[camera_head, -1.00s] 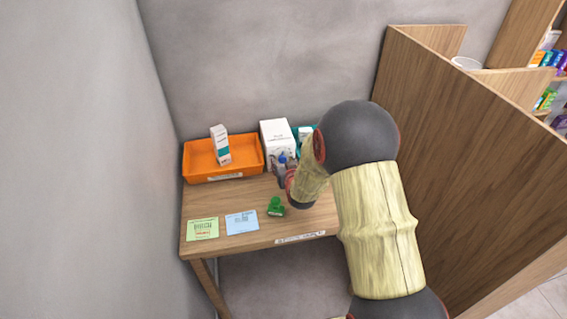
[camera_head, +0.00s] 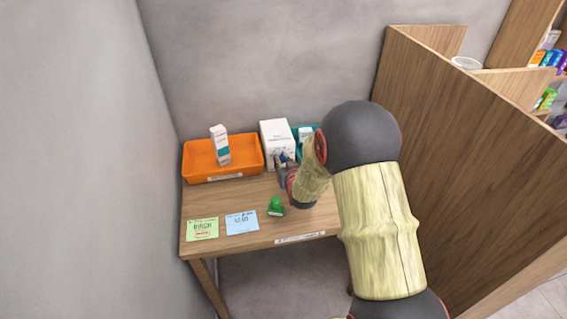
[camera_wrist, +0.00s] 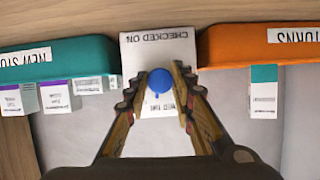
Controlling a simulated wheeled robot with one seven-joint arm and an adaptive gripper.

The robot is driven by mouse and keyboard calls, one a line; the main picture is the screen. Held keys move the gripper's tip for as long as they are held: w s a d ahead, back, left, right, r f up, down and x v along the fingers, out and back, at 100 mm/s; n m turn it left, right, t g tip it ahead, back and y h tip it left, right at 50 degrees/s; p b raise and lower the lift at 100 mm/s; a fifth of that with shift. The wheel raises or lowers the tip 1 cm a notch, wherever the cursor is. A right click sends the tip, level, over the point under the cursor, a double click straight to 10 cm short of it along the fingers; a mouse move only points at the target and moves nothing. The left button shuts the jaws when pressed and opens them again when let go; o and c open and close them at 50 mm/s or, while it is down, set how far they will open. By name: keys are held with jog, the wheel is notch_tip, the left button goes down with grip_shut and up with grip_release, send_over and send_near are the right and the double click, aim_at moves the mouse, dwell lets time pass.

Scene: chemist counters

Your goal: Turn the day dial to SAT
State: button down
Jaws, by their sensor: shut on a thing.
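The white box (camera_head: 275,130) stands at the back of the table. In the wrist view its white face (camera_wrist: 150,45) reads "CHECKED ON" upside down. The blue day dial (camera_wrist: 159,82) sits on that face, with partly covered day lettering beside it that seems to read WED and THU. My gripper (camera_wrist: 159,88) has a finger on each side of the dial and is shut on it. In the head view my gripper (camera_head: 284,170) is at the front of the box, small and partly hidden by my arm. I cannot tell which day the dial points to.
An orange tray (camera_head: 195,173) holding a carton (camera_head: 219,145) is left of the box. A teal tray (camera_wrist: 85,62) with several cartons is on its other side. A green object (camera_head: 276,207), a green card (camera_head: 202,229) and a blue card (camera_head: 242,222) lie in front. A wooden partition (camera_head: 460,160) stands right.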

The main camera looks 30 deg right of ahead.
jog(key=shift+d+m+y, duration=0.1)
jog(key=shift+m+y, duration=0.4)
jog(key=shift+m, duration=0.4)
jog(key=shift+m+t+y+p, duration=0.35)
jog(key=shift+m+t+y, duration=0.2)
jog(key=shift+m, duration=0.35)
jog(key=m+t+y+p, duration=0.1)
jog(key=m, duration=0.1)
jog(key=m+y+p, duration=0.1)
jog(key=m, duration=0.1)
jog(key=shift+s+d+f+m+t+y, duration=0.1)
jog(key=shift+f+m+t+y, duration=0.05)
jog(key=shift+m+t+y, duration=0.15)
jog(key=c, duration=1.6)
grip_release()
jog(key=shift+o, duration=0.2)
jog(key=shift+s, duration=0.1)
jog(key=v, duration=1.1)
jog(key=shift+s, duration=0.4)
